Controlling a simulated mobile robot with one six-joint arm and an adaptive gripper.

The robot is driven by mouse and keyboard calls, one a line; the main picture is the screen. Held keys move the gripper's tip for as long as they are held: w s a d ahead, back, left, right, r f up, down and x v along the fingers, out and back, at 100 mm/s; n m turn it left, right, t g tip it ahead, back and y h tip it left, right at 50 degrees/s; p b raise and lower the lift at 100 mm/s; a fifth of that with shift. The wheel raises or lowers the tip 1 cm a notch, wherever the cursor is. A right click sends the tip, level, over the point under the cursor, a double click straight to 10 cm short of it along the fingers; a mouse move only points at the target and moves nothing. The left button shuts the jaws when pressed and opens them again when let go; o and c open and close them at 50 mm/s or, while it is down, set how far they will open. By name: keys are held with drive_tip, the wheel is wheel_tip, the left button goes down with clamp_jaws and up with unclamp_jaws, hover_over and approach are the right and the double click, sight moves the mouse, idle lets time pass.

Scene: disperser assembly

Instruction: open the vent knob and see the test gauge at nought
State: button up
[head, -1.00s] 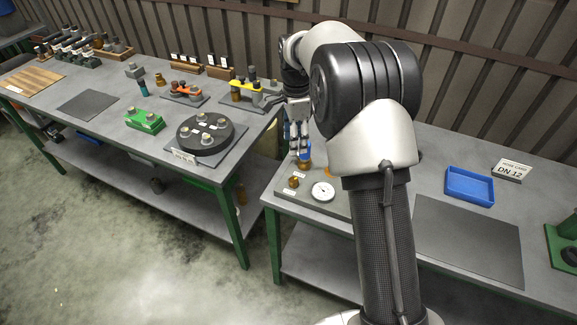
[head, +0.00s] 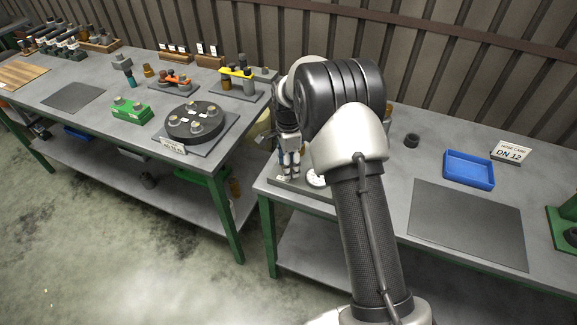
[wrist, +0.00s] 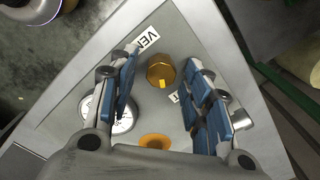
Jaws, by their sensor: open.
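The vent knob (wrist: 161,70) is a brass, faceted cap with a small yellow mark, on a grey plate (wrist: 190,40) beside a label starting "VE". My gripper (wrist: 160,58) is open, its blue-padded fingers to either side of the knob with visible gaps. Whether the tips are level with the knob I cannot tell. In the head view my gripper (head: 290,176) is low over the plate's left part and hides the knob. The white test gauge (wrist: 122,116) is partly behind the left finger; it also shows in the head view (head: 315,180). Its needle reading cannot be made out.
An orange ring-shaped part (wrist: 154,141) sits on the plate close to the gauge. In the head view, a blue tray (head: 468,170), a "DN 12" sign (head: 507,151) and a dark mat (head: 468,222) lie right of my arm. A second bench with several fixtures stands left, across a gap.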

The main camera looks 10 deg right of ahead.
drive_tip(key=shift+f, duration=0.1)
drive_tip(key=shift+c, duration=0.2)
drive_tip(key=c, duration=1)
